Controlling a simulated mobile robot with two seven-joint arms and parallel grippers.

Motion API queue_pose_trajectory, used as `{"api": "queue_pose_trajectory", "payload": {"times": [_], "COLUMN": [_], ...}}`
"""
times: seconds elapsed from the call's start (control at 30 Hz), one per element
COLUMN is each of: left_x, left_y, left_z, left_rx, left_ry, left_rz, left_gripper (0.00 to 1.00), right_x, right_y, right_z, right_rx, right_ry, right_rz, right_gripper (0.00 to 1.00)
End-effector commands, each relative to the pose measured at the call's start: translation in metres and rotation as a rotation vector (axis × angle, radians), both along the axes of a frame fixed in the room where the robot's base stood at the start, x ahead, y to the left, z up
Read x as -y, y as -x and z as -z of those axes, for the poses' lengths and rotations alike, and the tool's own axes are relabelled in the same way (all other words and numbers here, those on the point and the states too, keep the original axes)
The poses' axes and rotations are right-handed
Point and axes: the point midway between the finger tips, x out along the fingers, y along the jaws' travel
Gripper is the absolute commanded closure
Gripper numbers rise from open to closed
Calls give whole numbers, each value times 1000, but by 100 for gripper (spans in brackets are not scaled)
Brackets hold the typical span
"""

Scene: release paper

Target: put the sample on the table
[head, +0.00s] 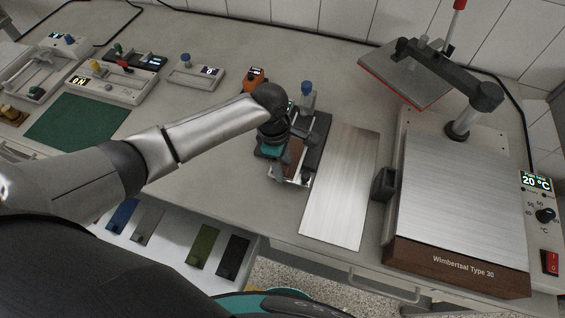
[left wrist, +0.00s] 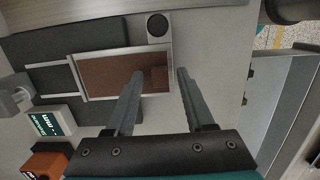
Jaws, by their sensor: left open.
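The sample looks to be a reddish-brown sheet (left wrist: 115,75) with a small brown block at its right end in the left wrist view. It lies in a metal frame (left wrist: 82,99) on a dark device; part of the brown also shows in the head view (head: 296,156). My left gripper (left wrist: 160,75) is open above the sheet's right end, with its fingers on either side of the small block, and I cannot tell whether they touch it. In the head view my left gripper (head: 283,172) partly hides the device. My right gripper is not in view. The table (head: 230,115) is grey.
A bare metal plate (head: 340,190) lies right of the device. A heated press (head: 465,200) with a raised red-edged head stands further right. A green mat (head: 75,120) and small instruments are at left. An open drawer below holds a blue panel (head: 122,215) and other coloured panels.

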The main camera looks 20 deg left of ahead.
Motion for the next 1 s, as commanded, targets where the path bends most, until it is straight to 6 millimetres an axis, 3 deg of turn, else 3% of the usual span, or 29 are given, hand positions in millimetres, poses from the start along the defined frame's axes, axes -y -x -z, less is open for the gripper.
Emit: {"api": "queue_pose_trajectory", "payload": {"times": [0.2,0.7,1.0], "left_x": [0,-12,-14], "left_y": [-1,-1,-1], "left_z": [-5,-103,-123], "left_rx": [1,2,0], "left_ry": [0,0,1], "left_rz": [0,-1,0], "left_gripper": [46,46,46], "right_x": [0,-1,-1], "right_y": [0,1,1], "right_z": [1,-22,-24], "right_rx": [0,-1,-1], "right_ry": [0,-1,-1], "right_rz": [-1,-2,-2], "right_gripper": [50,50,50]}}
